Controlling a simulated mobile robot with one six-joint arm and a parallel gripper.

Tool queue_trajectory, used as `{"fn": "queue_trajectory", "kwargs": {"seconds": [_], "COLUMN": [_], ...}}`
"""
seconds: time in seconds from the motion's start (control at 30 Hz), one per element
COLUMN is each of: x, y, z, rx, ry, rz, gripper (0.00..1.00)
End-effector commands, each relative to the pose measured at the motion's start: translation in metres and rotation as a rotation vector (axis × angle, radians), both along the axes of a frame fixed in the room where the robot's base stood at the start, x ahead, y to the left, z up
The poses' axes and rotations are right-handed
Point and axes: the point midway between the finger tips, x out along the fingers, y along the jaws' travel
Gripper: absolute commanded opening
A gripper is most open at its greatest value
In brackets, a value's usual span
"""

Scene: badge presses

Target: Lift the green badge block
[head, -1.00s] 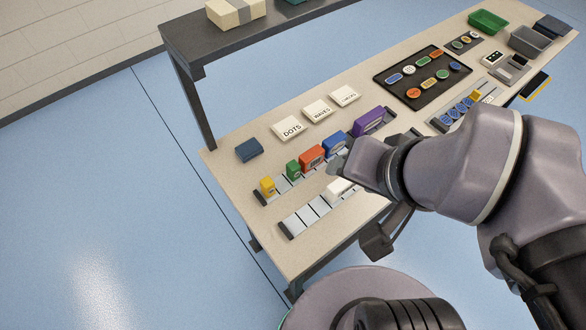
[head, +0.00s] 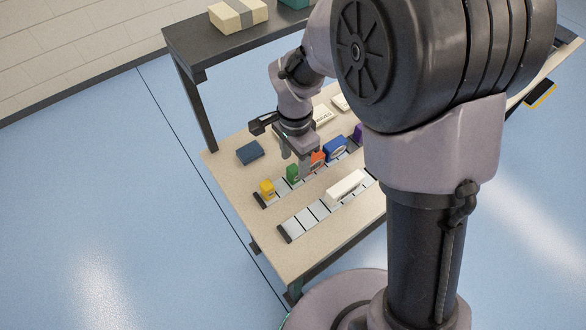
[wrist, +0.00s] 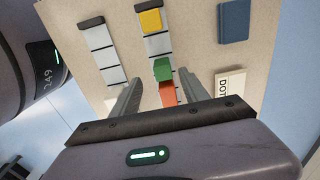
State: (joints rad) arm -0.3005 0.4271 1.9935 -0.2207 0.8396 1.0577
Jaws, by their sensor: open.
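The green badge block (head: 292,172) stands in the far slotted rack, between the yellow block (head: 267,188) and the orange block (head: 317,158). My gripper (head: 296,162) is open, pointing down over the rack at the green and orange blocks. In the wrist view, the green block (wrist: 162,70) appears between the tips of my open fingers (wrist: 160,78), with the orange block (wrist: 168,94) nearer the palm. The jaws hold nothing. I cannot tell whether the fingertips are above the green block or down beside it.
A blue block (head: 335,148) stands farther right in the same rack. A nearer rack (head: 306,218) holds a white block (head: 345,186). A dark blue box (head: 250,152) lies left of the racks. My arm hides the table's right part.

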Motion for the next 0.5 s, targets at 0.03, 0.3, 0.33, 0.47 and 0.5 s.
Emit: {"fn": "queue_trajectory", "kwargs": {"seconds": [0.03,0.3,0.33,0.47,0.5], "x": [0.0,0.004,0.005,0.005,0.005], "y": [0.0,0.002,0.003,0.003,0.003], "z": [-0.011,-0.043,-0.05,-0.07,-0.07], "rx": [0.0,0.0,0.001,0.001,0.0], "ry": [0.002,0.001,0.001,0.001,0.0], "rz": [-0.001,-0.001,-0.001,0.0,0.0], "gripper": [0.53,0.53,0.53,0.53,0.53]}}
